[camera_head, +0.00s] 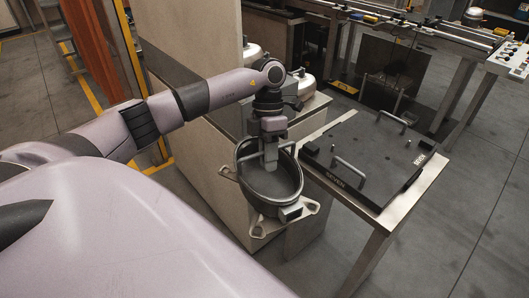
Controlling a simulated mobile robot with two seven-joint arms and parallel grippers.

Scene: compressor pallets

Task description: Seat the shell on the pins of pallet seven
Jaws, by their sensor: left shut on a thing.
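The shell (277,185) is a dark, open-topped round bowl with lighter metal feet around its base. My left gripper (270,163) points down at the shell and is shut on its rim, with the near finger inside the bowl. The shell is held in the air, left of the pallet. Pallet seven (372,157) is a dark flat plate marked "SEVEN" with two grey handles, lying on a metal table. Small pins show on its top, and no shell is on it. My right gripper is not in view.
The metal table (418,190) has an open edge facing the shell. A beige panel (190,45) stands behind my left arm. Other silver shells (302,82) sit on a stand behind the gripper. A conveyor rail (400,25) runs across the back. Floor is clear at right.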

